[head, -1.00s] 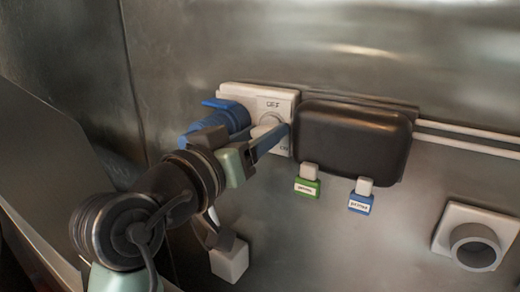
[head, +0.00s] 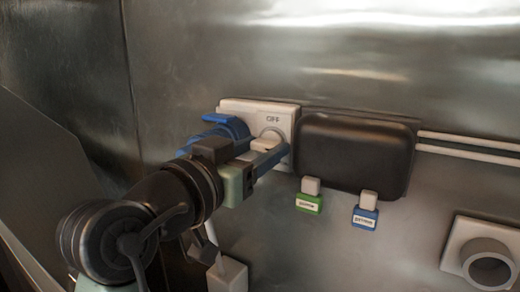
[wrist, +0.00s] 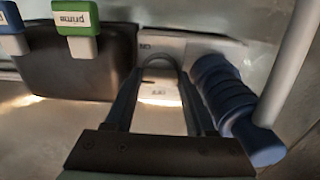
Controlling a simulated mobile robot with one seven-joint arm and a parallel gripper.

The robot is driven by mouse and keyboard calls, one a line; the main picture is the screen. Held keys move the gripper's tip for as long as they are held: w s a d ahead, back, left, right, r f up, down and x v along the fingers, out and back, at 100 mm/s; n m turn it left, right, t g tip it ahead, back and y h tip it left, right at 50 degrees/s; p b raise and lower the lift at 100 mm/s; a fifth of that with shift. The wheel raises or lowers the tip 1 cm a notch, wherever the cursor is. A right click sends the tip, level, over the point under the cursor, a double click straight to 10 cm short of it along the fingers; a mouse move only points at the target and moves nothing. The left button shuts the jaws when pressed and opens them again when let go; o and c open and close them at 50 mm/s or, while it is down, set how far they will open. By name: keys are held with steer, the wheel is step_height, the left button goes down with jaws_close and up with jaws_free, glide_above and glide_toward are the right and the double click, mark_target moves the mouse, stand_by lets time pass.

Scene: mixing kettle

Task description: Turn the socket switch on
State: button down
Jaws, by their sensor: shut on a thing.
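The white socket switch panel (head: 284,120) is on the metal wall in the head view, marked OFF at its top. Its pale rotary knob (head: 267,140) sits below that mark. My gripper (head: 264,153) is at the panel, shut on the knob, with a blue-grey finger along the knob's lower right side. The fingers hide the knob's sides and part of the lower panel. A blue plug (head: 226,126) is in the panel's left side.
A black box (head: 355,150) adjoins the panel's right side, with a green-tagged switch (head: 309,200) and a blue-tagged switch (head: 365,212) below. White pipes (head: 468,145) run right. The wall above is clear.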

steer(key=shift+c, duration=1.2)
jaws_free()
steer(key=shift+r, duration=0.1)
